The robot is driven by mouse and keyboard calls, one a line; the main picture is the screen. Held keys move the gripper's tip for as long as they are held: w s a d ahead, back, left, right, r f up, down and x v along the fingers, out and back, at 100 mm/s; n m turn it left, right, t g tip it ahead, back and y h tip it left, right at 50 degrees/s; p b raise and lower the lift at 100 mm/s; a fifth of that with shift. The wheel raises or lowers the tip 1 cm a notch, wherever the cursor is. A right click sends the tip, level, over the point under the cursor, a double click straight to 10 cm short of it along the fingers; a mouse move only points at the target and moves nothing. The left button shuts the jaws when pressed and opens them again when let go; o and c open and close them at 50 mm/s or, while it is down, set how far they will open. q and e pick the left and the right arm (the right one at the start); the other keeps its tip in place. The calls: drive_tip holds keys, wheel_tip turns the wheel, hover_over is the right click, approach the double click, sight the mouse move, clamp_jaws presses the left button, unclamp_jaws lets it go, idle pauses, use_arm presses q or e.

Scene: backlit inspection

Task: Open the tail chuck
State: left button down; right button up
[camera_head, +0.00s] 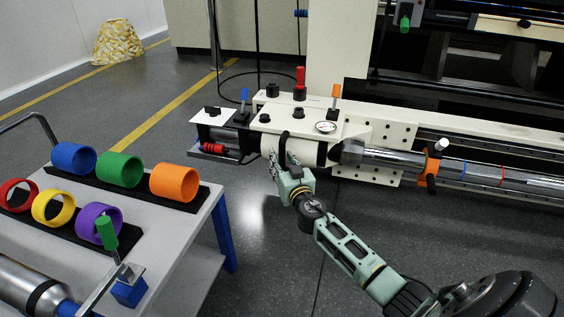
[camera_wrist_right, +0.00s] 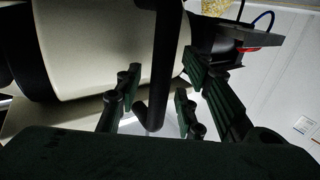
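The tail chuck looks to be the cream cylinder (camera_head: 308,152) at the end of the bench machine, with a dark collar on its right. A black curved lever (camera_head: 284,141) runs over its front. My right gripper (camera_head: 283,160) is at the lever's lower end, in front of the cylinder. In the right wrist view, the lever (camera_wrist_right: 165,60) hangs down between the fingers of my right gripper (camera_wrist_right: 160,92) and ends in a short hook. The fingers are apart, with gaps visible beside the lever. The cream cylinder (camera_wrist_right: 100,45) fills the upper left there. My left gripper is not in view.
A polished tube (camera_head: 395,160) extends right from the chuck through an orange clamp (camera_head: 431,166). Red, blue and orange levers stand on the machine. A grey cart (camera_head: 180,228) with coloured rings is at the left. Open floor lies between cart and machine.

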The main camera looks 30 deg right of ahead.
drive_tip(key=shift+w, duration=0.25)
clamp_jaws()
idle(0.5)
